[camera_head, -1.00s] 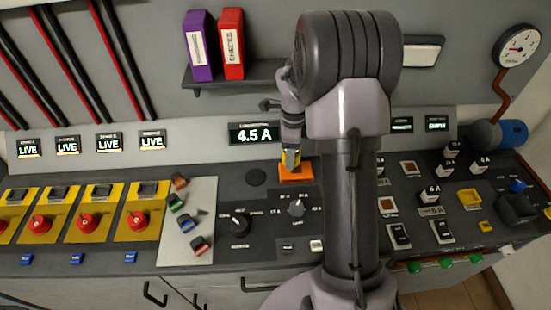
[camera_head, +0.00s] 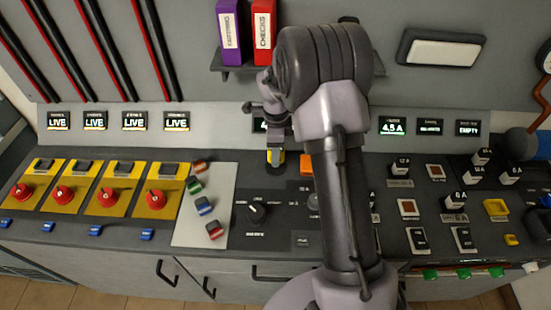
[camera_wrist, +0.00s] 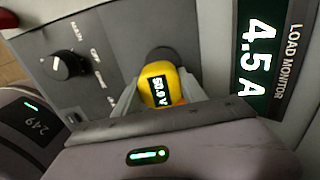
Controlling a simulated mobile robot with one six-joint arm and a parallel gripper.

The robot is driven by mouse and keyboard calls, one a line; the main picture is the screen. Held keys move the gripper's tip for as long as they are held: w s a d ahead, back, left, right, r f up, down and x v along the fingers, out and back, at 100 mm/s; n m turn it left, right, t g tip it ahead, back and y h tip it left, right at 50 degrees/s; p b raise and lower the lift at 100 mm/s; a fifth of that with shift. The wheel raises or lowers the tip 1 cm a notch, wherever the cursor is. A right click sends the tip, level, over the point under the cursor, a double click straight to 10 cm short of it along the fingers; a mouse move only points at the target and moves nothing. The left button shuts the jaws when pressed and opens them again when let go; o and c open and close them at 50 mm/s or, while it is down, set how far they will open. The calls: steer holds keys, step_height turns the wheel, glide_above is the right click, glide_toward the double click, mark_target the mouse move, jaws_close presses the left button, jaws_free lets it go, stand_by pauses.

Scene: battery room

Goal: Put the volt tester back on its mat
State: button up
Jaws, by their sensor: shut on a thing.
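The volt tester (camera_wrist: 160,86) is yellow with a lit display reading about 50.0 V. My gripper (camera_wrist: 155,100) is shut on it, with a finger on either side, in the wrist view. A dark round patch, seemingly the mat (camera_wrist: 161,54), shows just beyond the tester in the wrist view. In the head view the mat is mostly hidden behind my gripper. I cannot tell whether the tester touches it.
A black rotary knob (camera_head: 257,210) stands in front of the tester. The load monitor display (camera_wrist: 260,60) is on the wall behind. Binders (camera_head: 264,30) stand on a shelf above.

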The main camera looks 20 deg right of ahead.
steer(key=f, duration=0.1)
steer(key=f+b, duration=0.1)
steer(key=f, duration=0.1)
steer(key=shift+w+f+b, duration=0.35)
steer(key=shift+f, duration=0.05)
steer(key=shift+r, duration=0.15)
steer(key=o, duration=0.7)
steer(key=shift+f, duration=0.2)
steer(key=o, duration=0.5)
steer(key=shift+r, duration=0.1)
